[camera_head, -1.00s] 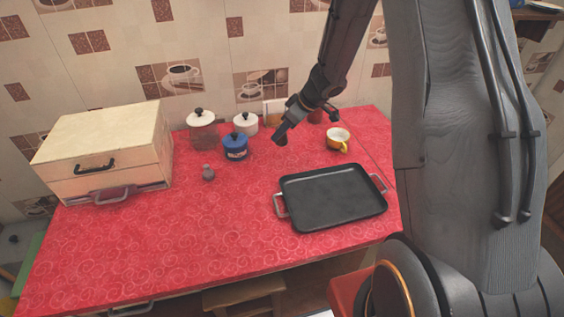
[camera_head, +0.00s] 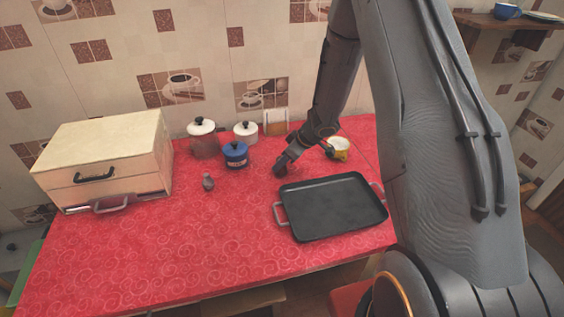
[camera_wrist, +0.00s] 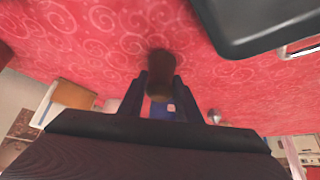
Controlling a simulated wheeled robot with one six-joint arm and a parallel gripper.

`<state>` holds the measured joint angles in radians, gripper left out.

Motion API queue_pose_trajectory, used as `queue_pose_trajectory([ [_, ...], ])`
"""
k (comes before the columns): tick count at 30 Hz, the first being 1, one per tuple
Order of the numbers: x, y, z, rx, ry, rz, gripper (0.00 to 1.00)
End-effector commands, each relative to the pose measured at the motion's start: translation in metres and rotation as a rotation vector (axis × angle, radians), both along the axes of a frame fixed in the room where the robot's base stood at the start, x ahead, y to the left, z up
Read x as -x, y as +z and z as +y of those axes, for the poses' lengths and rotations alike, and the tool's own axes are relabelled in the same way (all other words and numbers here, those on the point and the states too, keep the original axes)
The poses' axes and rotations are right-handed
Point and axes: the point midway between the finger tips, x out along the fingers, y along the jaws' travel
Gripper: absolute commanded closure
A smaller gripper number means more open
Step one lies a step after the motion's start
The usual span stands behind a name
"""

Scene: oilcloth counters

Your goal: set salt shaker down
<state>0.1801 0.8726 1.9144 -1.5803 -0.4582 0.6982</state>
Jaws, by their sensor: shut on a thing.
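My gripper (camera_head: 281,167) is low over the red counter (camera_head: 170,240), behind the back-left corner of the black tray. In the wrist view, its two fingers (camera_wrist: 160,92) are shut on a dark brown cylindrical thing, taken as the salt shaker (camera_wrist: 159,66). Its end points toward the counter, with a dark shadow close by. I cannot tell whether it touches the cloth. In the head view the held shaker is hardly told apart from the dark gripper.
The black tray (camera_head: 330,207) lies in front and right of my gripper. A yellow cup (camera_head: 339,151) stands behind it. A blue pot (camera_head: 236,155), white-lidded pots (camera_head: 202,139) and a small grey shaker-like thing (camera_head: 208,182) stand left. The front-left counter is clear.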

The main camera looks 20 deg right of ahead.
Motion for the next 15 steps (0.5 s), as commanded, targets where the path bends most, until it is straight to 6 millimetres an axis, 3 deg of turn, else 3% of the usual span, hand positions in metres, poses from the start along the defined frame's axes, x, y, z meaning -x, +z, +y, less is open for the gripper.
queue_pose_trajectory([
  [3,0.0002,-0.0034,0.0001,-0.001,0.001,0.001,0.92],
  [4,0.0002,-0.0032,0.0001,-0.001,0.001,0.001,0.66],
  [7,0.0002,-0.0028,0.0001,0.000,0.000,0.000,0.51],
  [15,0.0001,-0.0020,0.0001,0.000,0.000,0.000,0.51],
])
